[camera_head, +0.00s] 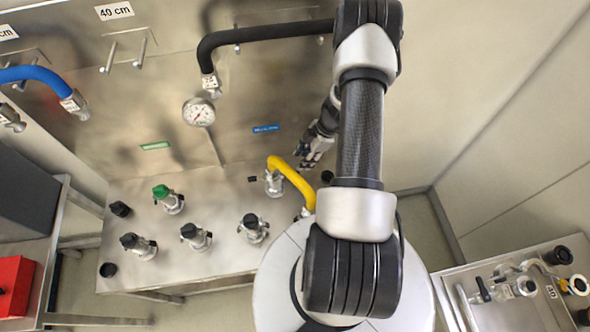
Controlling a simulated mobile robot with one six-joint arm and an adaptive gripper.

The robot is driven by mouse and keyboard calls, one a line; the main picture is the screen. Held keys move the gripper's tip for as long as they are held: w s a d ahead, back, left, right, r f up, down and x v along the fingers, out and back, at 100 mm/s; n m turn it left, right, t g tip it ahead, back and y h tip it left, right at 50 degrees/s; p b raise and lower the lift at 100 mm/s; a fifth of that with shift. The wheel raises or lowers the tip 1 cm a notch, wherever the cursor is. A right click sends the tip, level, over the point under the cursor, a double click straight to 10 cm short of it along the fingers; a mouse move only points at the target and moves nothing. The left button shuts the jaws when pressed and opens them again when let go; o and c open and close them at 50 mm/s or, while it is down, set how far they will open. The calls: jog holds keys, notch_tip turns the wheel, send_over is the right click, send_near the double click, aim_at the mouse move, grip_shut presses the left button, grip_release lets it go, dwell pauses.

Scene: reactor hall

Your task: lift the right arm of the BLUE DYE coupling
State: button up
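A blue label (266,128), its text too small to read surely, is on the steel back panel. Below it, a silver coupling (274,186) stands on the steel bench, with one end of a short yellow hose (291,180) above it. A small dark piece sticks out at the coupling's left; its right side is partly covered by the hose, and I cannot make out a right arm. My gripper (308,161) is above and right of the coupling, near the hose, apparently apart from both. My arm hides part of it, and its finger opening is unclear.
A green label (155,146) and several valves with black or green knobs (161,191) are left of the coupling. A pressure gauge (199,112) and a black hose (265,33) are above. A red box (14,285) is at far left, a fittings cart (520,290) at lower right.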

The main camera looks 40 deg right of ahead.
jog(key=x, duration=0.8)
grip_shut()
